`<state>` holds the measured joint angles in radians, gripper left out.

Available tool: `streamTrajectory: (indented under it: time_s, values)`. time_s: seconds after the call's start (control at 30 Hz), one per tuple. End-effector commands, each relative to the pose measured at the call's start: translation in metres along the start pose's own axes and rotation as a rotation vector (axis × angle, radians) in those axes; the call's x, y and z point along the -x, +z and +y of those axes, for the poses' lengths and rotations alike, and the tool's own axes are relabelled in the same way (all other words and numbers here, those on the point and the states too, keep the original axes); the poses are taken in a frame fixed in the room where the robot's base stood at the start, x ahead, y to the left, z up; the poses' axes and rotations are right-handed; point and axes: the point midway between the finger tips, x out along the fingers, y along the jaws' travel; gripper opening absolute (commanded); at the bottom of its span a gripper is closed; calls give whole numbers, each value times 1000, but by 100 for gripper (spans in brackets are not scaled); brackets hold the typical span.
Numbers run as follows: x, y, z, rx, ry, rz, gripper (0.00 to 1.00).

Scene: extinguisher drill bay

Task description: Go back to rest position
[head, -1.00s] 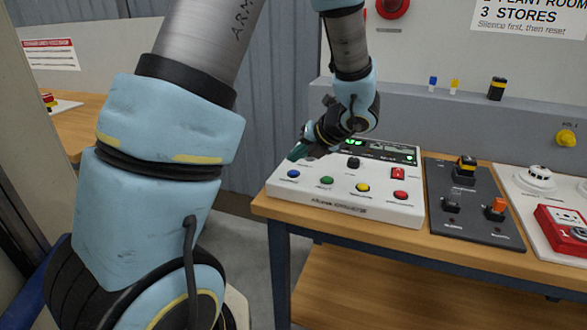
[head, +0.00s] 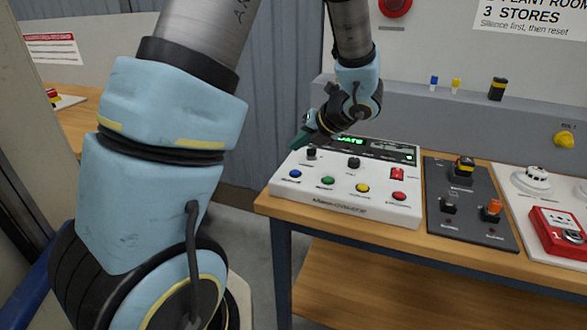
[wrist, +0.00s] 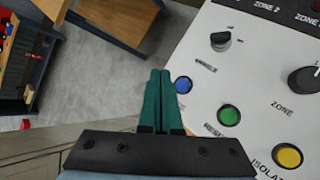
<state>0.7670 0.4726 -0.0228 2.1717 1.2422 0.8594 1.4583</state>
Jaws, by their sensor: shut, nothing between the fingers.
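My gripper (head: 300,140) is shut and empty, in the air above the back left of the white alarm panel (head: 340,207) in the head view. In the wrist view its two green fingers (wrist: 159,100) lie together, with nothing between them. The panel has a blue button (head: 295,174), a green button (head: 327,181), a yellow button (head: 362,188) and a red button (head: 399,196) along its front. A green-lit display at its back is partly hidden by the wrist.
The panel stands on a wooden bench (head: 385,234). To its right are a dark switch board (head: 470,222) and a white board with a red call point (head: 560,236). In the wrist view, grey floor (wrist: 75,85) is clear left of the panel.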

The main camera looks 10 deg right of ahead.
Motion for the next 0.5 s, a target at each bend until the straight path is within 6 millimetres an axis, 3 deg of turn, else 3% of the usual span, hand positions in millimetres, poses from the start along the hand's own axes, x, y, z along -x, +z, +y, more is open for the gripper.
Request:
streamTrajectory:
  time_s: [0.07, 0.17, 0.3, 0.5]
  values:
    - [-2, -4, 8, 57, 2, 26, 0]
    - [-10, -22, 33, 281, 11, 123, 0]
    - [-16, -68, 82, 900, 76, 358, 0]
    - [-6, -124, 127, 1960, 305, 665, 0]
